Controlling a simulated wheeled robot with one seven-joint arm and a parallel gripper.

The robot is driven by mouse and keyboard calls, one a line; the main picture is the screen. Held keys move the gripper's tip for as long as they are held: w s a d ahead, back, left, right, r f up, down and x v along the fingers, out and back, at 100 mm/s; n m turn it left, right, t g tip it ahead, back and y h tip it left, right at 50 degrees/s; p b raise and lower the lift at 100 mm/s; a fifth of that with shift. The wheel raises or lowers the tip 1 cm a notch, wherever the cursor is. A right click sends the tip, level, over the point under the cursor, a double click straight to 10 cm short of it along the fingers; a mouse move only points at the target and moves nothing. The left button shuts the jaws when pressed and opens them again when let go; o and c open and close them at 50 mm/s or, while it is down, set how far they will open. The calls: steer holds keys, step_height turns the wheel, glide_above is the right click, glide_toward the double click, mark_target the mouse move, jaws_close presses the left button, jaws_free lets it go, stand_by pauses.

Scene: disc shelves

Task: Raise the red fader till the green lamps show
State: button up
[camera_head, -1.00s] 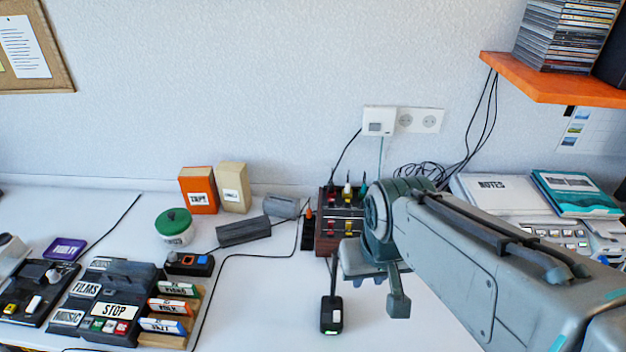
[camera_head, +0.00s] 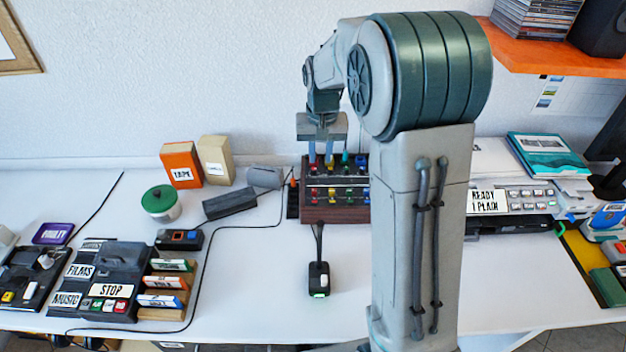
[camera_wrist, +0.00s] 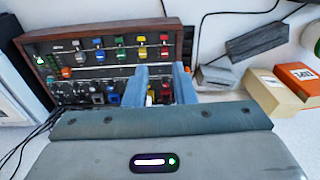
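A mixer with a dark panel and wooden sides (camera_head: 335,213) stands on the desk against the wall. It carries two rows of coloured caps. In the wrist view, the row nearer the top of the picture includes a red cap (camera_wrist: 163,38) at its right end. My gripper (camera_head: 320,163) points down over the mixer's back row. In the wrist view its fingers (camera_wrist: 166,78) are apart, with something red (camera_wrist: 166,93) visible between them. I cannot tell whether they touch it, or which of these is the task's fader.
A small black box (camera_head: 319,282) with a green-lit edge lies in front of the mixer. A grey block (camera_head: 230,203), a green-lidded tub (camera_head: 160,202) and orange and cream boxes stand left. Keyboard-like equipment (camera_head: 510,202) is at right. Cables run across the desk.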

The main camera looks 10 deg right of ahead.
steer(key=p, duration=0.1)
glide_above(314, 190)
step_height(314, 190, down, 5)
steer(key=shift+g, duration=0.3)
step_height(314, 190, down, 14)
steer(key=shift+r+p, duration=0.1)
steer(key=shift+p, duration=1.1)
